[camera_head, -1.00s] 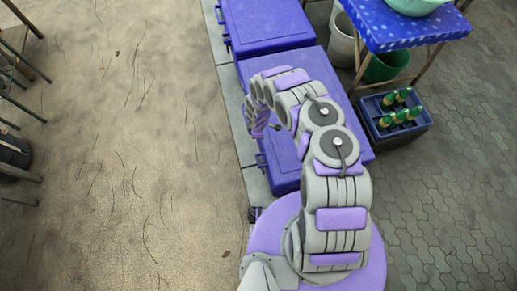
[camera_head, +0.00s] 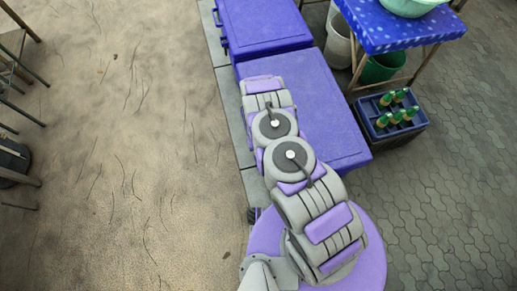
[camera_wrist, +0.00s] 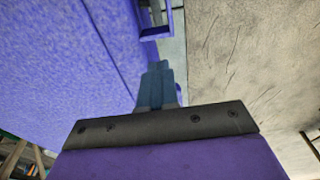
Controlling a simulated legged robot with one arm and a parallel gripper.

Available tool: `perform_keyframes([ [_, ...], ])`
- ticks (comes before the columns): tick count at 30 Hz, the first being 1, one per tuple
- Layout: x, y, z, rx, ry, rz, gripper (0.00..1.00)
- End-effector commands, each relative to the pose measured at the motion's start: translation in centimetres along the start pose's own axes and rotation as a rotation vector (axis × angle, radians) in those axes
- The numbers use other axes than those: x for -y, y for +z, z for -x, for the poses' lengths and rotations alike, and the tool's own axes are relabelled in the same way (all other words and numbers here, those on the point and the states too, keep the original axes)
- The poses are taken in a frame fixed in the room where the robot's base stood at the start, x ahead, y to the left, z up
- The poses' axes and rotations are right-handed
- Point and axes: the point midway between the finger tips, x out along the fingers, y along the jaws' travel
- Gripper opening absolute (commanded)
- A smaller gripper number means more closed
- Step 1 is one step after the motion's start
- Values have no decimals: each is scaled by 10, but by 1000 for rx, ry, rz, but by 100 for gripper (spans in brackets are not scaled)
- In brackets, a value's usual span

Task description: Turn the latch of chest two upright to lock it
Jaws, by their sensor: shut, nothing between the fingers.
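Two blue-purple chests stand end to end in the head view, a far chest (camera_head: 262,25) and a near chest (camera_head: 328,120). I cannot tell which is chest two. Small latch-like parts (camera_head: 217,18) show on the left side of the far chest. My arm covers part of the near chest's left side, and any latch there is hidden. In the wrist view my gripper (camera_wrist: 158,75) is shut and empty, beside a chest wall (camera_wrist: 60,60). A purple bracket-like part (camera_wrist: 158,32) juts from that chest just beyond the fingertips; its angle is unclear.
A blue spotted table (camera_head: 395,25) with a pale green bowl (camera_head: 412,5) stands at the upper right. A crate of green bottles (camera_head: 390,118) sits below it. Sandy ground (camera_head: 110,150) left of the chests is clear; stools line the far left edge.

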Motion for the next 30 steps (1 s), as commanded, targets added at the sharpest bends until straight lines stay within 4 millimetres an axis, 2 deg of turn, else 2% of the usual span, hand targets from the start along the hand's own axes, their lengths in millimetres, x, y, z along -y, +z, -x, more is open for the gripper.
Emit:
perform_keyframes([
  [1, -1, 2, -13, 2, 1, 1, 0],
  [3, -2, 3, -27, 3, 2, 1, 0],
  [13, -1, 2, -85, 0, -1, 1, 0],
  [15, 0, 8, -94, 0, -1, 1, 0],
  [21, 0, 19, -111, 2, -1, 3, 0],
  [30, 0, 20, -114, 0, -1, 2, 0],
])
